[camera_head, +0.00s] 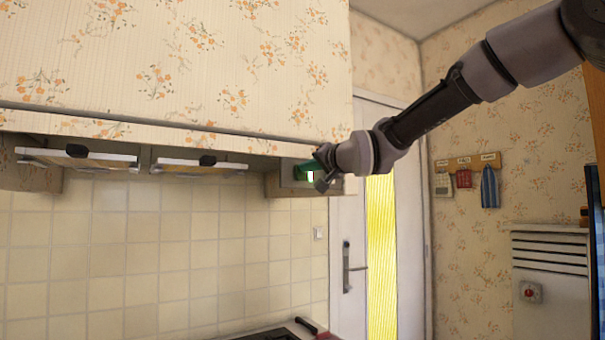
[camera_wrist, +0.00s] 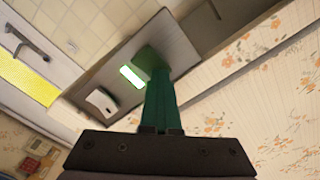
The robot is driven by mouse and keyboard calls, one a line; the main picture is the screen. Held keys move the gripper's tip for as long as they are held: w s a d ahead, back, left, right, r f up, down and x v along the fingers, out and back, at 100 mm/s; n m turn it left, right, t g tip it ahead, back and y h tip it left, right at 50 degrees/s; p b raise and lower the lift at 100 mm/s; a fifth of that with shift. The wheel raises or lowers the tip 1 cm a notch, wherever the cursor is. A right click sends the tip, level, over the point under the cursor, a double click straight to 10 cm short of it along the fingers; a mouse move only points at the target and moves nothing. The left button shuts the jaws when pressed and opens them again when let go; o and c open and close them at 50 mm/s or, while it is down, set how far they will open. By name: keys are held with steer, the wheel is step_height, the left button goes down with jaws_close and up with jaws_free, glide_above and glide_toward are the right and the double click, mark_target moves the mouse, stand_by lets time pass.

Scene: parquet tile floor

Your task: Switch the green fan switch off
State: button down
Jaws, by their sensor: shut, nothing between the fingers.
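The green fan switch (camera_wrist: 131,76) shows in the wrist view as a bright, white-and-green lit rectangle on the grey switch panel (camera_wrist: 165,40). In the head view it shows as a small pale patch (camera_head: 310,176) at the right end of the range hood's underside. My gripper (camera_wrist: 157,74) has dark green fingers, shut together and empty. Its tips are at the panel, right beside the lit switch. I cannot tell whether they touch it. In the head view my gripper (camera_head: 323,160) partly hides the panel.
A second, white switch (camera_wrist: 101,102) sits on the same panel. The flowered hood (camera_head: 180,70) hangs above the tiled wall (camera_head: 150,250). A door with a yellow pane (camera_head: 381,250) stands to the right. A stove edge (camera_head: 275,333) shows below.

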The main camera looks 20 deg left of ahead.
steer(key=shift+w, duration=0.15)
steer(key=v, duration=0.6)
steer(key=shift+s, duration=0.25)
stand_by(0.7)
steer(key=shift+d, duration=0.1)
